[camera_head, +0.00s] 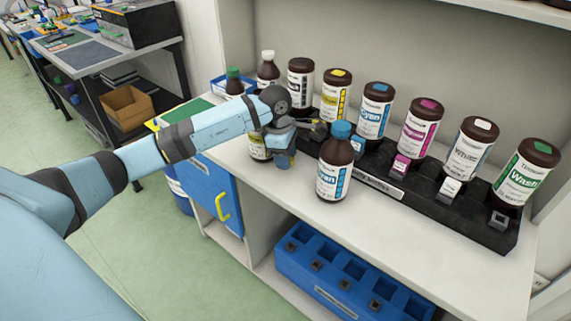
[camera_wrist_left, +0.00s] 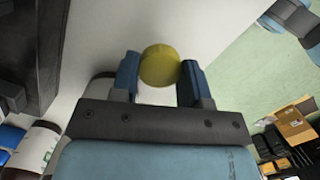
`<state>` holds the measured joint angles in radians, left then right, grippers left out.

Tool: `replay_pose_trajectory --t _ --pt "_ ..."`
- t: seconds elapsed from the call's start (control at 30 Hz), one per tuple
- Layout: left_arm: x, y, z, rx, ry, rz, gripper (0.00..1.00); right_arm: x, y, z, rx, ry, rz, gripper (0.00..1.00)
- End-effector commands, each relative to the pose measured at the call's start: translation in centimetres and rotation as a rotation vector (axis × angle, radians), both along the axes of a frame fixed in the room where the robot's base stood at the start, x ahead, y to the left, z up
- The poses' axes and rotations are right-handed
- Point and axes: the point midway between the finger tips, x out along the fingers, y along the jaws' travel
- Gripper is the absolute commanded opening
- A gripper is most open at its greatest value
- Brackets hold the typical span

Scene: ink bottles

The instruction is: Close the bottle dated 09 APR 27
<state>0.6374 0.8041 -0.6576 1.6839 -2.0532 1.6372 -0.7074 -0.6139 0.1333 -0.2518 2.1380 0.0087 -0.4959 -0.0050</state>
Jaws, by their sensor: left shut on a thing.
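My left gripper (camera_head: 284,152) is over the front left of the counter. In the left wrist view its two fingers (camera_wrist_left: 161,78) are shut on a round yellow cap (camera_wrist_left: 160,64). A bottle with a yellowish label (camera_head: 257,150) shows partly behind my wrist in the head view. Its top is hidden, so I cannot tell whether the cap sits on it. A brown bottle with a blue cap and cyan label (camera_head: 332,170) stands upright just right of the gripper. No date is readable on any bottle. My right gripper is not seen.
A black rack (camera_head: 416,196) with several large brown ink bottles tilted in it runs along the counter's back. Smaller capped bottles (camera_head: 268,68) stand at the back left. A blue slotted crate (camera_head: 345,285) sits below. The counter's front right (camera_head: 400,235) is clear.

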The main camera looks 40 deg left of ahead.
Motion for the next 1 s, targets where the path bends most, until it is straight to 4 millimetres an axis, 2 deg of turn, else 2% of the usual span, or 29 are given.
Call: replay_pose_trajectory --t 0.03,0.4,0.53,0.73,1.0 --pt "0.1 0.1 1.4 0.002 -0.005 -0.001 0.20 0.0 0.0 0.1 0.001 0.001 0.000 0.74" --pt "0.0 0.0 10.6 0.002 -0.005 -0.001 0.20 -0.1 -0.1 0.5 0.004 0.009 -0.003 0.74" --pt "0.0 0.0 13.2 0.001 -0.003 -0.001 0.20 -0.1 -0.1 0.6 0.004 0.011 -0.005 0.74" --pt "0.0 0.0 15.5 0.000 -0.001 -0.001 0.20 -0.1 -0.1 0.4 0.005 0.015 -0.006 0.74" --pt "0.0 0.0 16.1 0.001 0.000 0.000 0.20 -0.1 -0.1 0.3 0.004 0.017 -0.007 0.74"
